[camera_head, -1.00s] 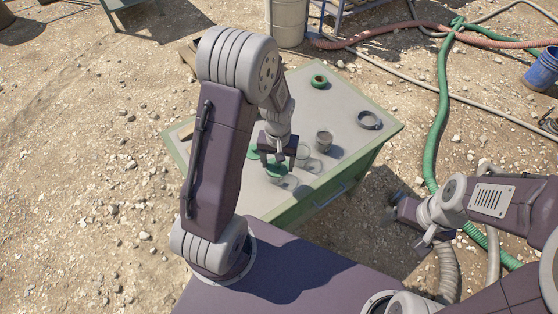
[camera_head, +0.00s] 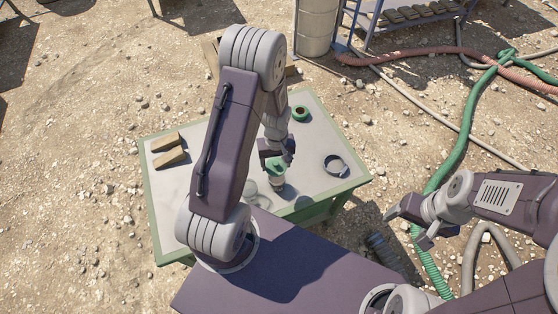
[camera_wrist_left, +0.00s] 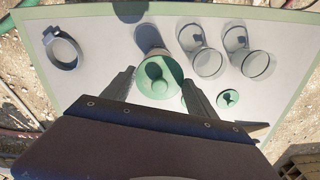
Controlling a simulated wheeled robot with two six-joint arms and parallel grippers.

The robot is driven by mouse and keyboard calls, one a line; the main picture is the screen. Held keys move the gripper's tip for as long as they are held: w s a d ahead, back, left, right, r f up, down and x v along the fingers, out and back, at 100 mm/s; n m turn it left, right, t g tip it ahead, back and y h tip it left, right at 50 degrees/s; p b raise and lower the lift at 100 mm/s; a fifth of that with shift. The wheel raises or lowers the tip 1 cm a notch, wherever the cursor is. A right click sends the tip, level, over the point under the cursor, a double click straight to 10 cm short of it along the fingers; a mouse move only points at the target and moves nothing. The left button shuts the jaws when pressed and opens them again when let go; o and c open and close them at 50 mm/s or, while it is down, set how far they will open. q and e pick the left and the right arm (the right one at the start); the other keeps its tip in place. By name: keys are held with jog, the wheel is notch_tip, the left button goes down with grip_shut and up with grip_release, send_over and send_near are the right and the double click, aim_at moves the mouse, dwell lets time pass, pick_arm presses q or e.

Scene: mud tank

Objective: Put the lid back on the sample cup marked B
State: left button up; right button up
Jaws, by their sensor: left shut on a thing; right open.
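My left gripper (camera_head: 276,160) is shut on a green lid (camera_wrist_left: 158,78) by its knob. In the head view the lid is right over a sample cup (camera_head: 277,182). I cannot tell whether lid and cup touch, and no letter is readable. My right gripper (camera_head: 408,222) is open and empty, out to the right of the table.
The table (camera_head: 312,200) has a green edge. A ring clamp (camera_head: 335,165) and a green roll (camera_head: 300,113) lie on it, with wooden blocks (camera_head: 170,158) at its left. A green hose (camera_head: 468,125) runs over the ground to the right.

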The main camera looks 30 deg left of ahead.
pick_arm(q)
jog(key=shift+f, duration=0.25)
notch_tip(320, 180, down, 5)
jog(key=b, duration=0.4)
jog(key=shift+w+d+r, duration=0.1)
jog(key=shift+r, duration=0.05)
jog(key=shift+f+b, duration=0.65)
jog(key=shift+r, duration=0.1)
jog(key=shift+f, duration=0.2)
dwell(1.2)
jog(key=o, duration=1.5)
jog(key=shift+o, duration=0.2)
